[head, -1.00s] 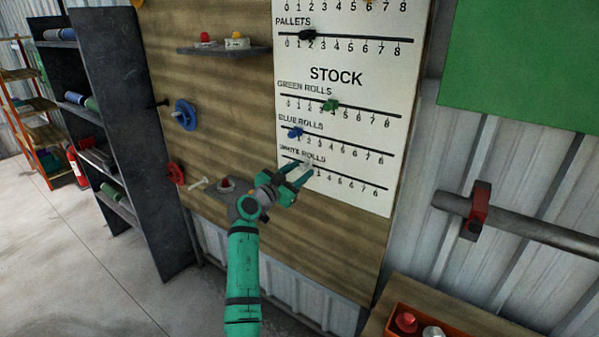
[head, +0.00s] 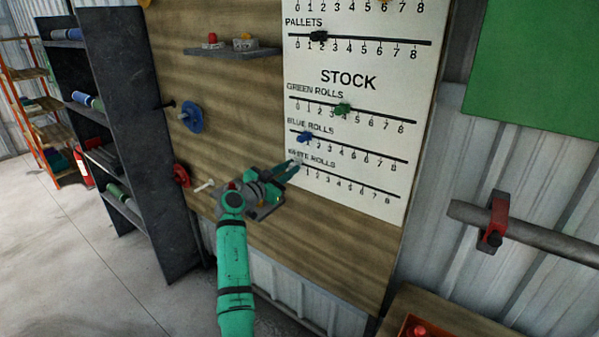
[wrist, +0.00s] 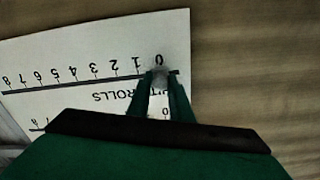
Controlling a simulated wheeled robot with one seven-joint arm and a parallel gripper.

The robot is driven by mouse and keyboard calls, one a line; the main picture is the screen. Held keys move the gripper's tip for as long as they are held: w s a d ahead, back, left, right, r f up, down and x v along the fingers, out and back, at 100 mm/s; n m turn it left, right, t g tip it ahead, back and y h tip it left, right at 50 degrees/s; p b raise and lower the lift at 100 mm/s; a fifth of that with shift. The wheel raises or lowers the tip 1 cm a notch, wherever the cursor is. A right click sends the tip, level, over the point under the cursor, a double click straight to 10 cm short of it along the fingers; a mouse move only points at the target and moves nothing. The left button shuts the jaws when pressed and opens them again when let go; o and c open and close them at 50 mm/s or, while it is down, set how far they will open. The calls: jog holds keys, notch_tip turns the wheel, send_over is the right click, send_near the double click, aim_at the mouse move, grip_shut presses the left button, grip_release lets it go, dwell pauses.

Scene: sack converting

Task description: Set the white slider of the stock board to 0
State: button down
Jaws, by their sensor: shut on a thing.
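The stock board (head: 380,75) is a white sheet with printed scales on a wooden panel. The white slider (wrist: 160,74) sits on the bottom scale, WHITE ROLLS. My gripper (wrist: 160,88) is shut on it, with one finger on each side. In the wrist view the scale appears upside down and the slider is right at the 0 mark, near the bar's end. In the head view my gripper (head: 294,166) is at the left end of that scale and largely hides the slider.
The blue slider (head: 305,137) is near 0 on the scale just above. The green slider (head: 342,109) and black slider (head: 318,36) are higher up. A red knob (head: 181,175), a blue wheel (head: 191,117) and a shelf (head: 232,53) are to the left.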

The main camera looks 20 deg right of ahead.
jog(key=shift+w+a, duration=0.15)
jog(key=shift+w, duration=0.05)
jog(key=shift+a, duration=0.1)
jog(key=c, duration=1.6)
grip_release()
jog(key=v, duration=1)
jog(key=shift+s+a, duration=0.25)
jog(key=shift+a, duration=0.1)
